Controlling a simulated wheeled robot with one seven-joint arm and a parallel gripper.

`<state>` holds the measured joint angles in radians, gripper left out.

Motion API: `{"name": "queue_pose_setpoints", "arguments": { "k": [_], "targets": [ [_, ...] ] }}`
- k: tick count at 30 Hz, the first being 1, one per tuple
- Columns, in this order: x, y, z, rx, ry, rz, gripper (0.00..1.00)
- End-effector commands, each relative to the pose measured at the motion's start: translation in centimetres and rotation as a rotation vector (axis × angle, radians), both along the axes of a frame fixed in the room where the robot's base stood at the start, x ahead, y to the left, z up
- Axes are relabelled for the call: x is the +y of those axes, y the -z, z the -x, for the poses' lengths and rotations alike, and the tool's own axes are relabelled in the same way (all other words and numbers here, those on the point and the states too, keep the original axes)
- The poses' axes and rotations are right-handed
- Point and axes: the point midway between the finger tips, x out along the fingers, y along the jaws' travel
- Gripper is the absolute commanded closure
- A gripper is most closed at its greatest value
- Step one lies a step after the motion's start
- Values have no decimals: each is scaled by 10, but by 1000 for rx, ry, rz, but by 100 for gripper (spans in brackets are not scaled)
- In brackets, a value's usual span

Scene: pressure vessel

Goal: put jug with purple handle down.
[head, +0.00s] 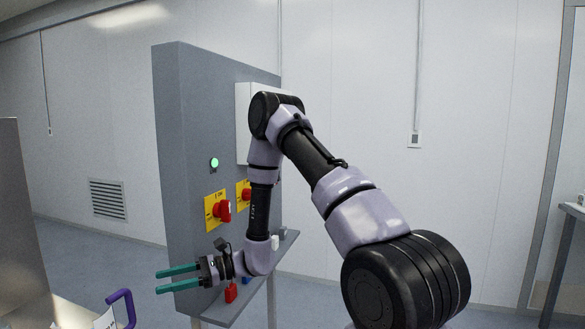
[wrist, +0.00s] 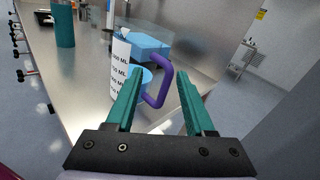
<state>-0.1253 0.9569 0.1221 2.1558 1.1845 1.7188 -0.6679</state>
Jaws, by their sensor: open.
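The jug has a purple handle and a white body with printed ML marks. In the wrist view its handle (wrist: 161,88) shows between my two fingers and its labelled body (wrist: 119,68) is to the left, partly behind the left finger. It appears to stand upright on a metal bench. In the head view only its handle (head: 127,305) and a bit of its body show at the bottom edge. My gripper (head: 158,281) has teal fingers, open and empty, pointing left, to the upper right of the handle. The fingers look apart from the handle in the head view.
The metal bench top (wrist: 85,95) also holds a blue box (wrist: 148,46) and a teal cylinder (wrist: 64,24). A grey panel (head: 185,110) with red switches (head: 220,210) and a shelf (head: 250,280) stands right beside my arm. Open floor lies beyond the bench.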

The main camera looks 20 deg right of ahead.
Motion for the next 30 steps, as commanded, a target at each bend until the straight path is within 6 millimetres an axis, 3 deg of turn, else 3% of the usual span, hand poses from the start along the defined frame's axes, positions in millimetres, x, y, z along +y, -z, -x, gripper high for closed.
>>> {"name": "queue_pose_setpoints", "arguments": {
  "k": [1, 3, 9, 19, 30],
  "targets": [
    [-5, -28, 3, -63, -49, 23, 46],
    [-14, -56, 13, -137, -118, 68, 46],
    [-48, -122, 43, -354, -284, 235, 46],
    [-127, -197, 91, -725, -430, 616, 46],
    [-230, -266, 133, -1129, -389, 1133, 46]
  ]
}}
